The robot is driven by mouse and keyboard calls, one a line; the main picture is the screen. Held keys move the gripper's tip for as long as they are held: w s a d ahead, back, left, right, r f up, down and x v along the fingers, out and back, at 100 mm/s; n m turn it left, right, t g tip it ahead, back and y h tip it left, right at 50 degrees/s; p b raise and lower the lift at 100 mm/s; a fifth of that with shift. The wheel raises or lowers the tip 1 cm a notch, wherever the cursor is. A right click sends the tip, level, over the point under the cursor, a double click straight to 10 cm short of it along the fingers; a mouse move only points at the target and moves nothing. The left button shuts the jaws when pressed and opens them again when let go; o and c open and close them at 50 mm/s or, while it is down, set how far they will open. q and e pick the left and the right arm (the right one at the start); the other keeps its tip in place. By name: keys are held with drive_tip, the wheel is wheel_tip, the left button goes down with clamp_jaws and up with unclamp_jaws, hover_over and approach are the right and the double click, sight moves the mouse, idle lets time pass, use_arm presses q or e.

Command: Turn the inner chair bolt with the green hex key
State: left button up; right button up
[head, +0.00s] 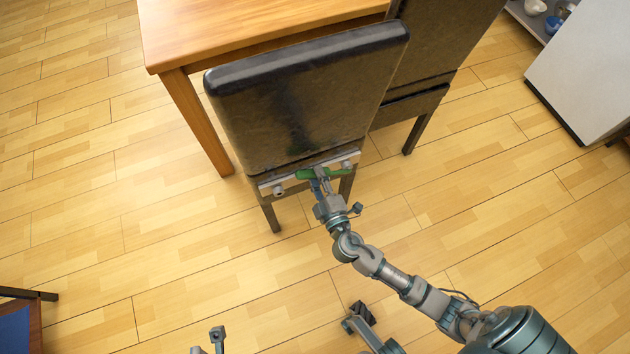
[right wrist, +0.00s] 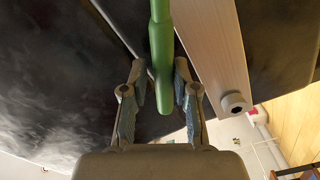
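A green hex key (head: 306,174) lies at the metal bar (head: 300,180) along the lower edge of the dark chair back (head: 300,100). One bolt (head: 278,190) shows at the bar's left and another (head: 346,164) at its right. My right gripper (head: 318,182) is at the key. In the right wrist view, the green handle (right wrist: 161,50) reaches down between the two fingers, with a narrow gap visible beside it, so the gripper looks open around it. A round bolt (right wrist: 234,103) shows at the bar's end. What appears to be part of my left gripper (head: 208,344) shows at the bottom edge; its fingers are unclear.
A wooden table (head: 240,30) stands behind the chair. A second dark chair (head: 440,50) is to the right. A white cabinet (head: 590,70) stands at the far right. The wooden floor (head: 130,230) is clear to the left.

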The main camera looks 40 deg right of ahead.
drive_tip(key=shift+r, duration=0.1)
drive_tip(key=d+r+m, duration=0.1)
drive_tip(key=r+m, duration=0.1)
drive_tip(key=shift+s+d+r+m+p, duration=0.2)
drive_tip(key=shift+d+r+m+p, duration=0.05)
drive_tip(key=shift+d+m+p, duration=0.15)
drive_tip(key=shift+w+a+f+n, duration=0.15)
drive_tip(key=shift+a+f+n, duration=0.15)
drive_tip(key=shift+f+n, duration=0.3)
drive_tip(key=shift+w+a+f+n+b, duration=0.15)
drive_tip(key=shift+a+f+n+b, duration=0.25)
drive_tip(key=shift+f+n, duration=0.1)
drive_tip(key=shift+d+r, duration=0.1)
drive_tip(key=shift+r, duration=0.05)
clamp_jaws()
